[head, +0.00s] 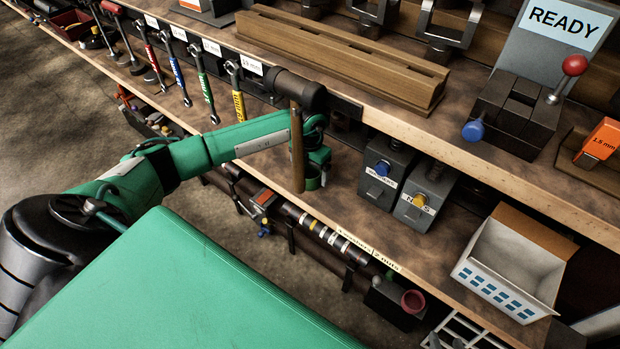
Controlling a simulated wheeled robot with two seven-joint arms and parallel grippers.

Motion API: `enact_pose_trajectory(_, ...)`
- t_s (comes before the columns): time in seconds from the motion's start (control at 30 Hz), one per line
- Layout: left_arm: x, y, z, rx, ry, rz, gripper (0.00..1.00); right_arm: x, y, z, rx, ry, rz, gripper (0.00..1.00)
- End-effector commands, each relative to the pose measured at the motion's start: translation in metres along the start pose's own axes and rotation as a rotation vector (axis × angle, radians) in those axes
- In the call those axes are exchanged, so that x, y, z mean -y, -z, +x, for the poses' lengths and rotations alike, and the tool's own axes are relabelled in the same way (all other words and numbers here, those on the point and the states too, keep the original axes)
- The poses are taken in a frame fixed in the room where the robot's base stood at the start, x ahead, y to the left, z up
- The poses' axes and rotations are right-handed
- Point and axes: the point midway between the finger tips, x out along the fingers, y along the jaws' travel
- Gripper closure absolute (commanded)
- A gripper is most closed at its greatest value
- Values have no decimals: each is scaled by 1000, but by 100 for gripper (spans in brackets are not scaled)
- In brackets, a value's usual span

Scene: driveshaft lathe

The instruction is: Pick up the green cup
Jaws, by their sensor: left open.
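A small green cup (313,181) shows just below the end of my left arm, beside a hanging wooden hammer handle. It is partly hidden by the gripper and the handle. My left gripper (318,160) is right over the cup or at its rim. Its jaws are open, and I cannot tell whether they touch the cup. My right gripper is not in view.
The hammer (297,148) hangs in front of my left wrist. Two grey boxes (390,172) stand right of the cup, and a white bin (505,275) is further right. A red cup (413,301) sits lower down. Coloured wrenches (205,85) hang along the upper shelf edge.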

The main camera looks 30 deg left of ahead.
Motion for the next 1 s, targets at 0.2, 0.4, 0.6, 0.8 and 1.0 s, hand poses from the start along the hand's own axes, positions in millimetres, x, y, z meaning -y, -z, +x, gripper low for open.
enact_pose_trajectory(0.2,0,0,3,1,1,1,11,1,0,0,-8,3,0,64)
enact_pose_trajectory(0.4,0,0,3,1,0,0,38,1,0,0,-7,3,0,64)
enact_pose_trajectory(0.6,0,0,3,1,0,0,60,1,0,0,-6,3,0,64)
enact_pose_trajectory(0.8,0,0,2,1,0,0,60,1,0,0,-5,3,-1,64)
enact_pose_trajectory(1.0,0,0,-12,2,-1,1,60,-2,0,-3,24,-7,-1,64)
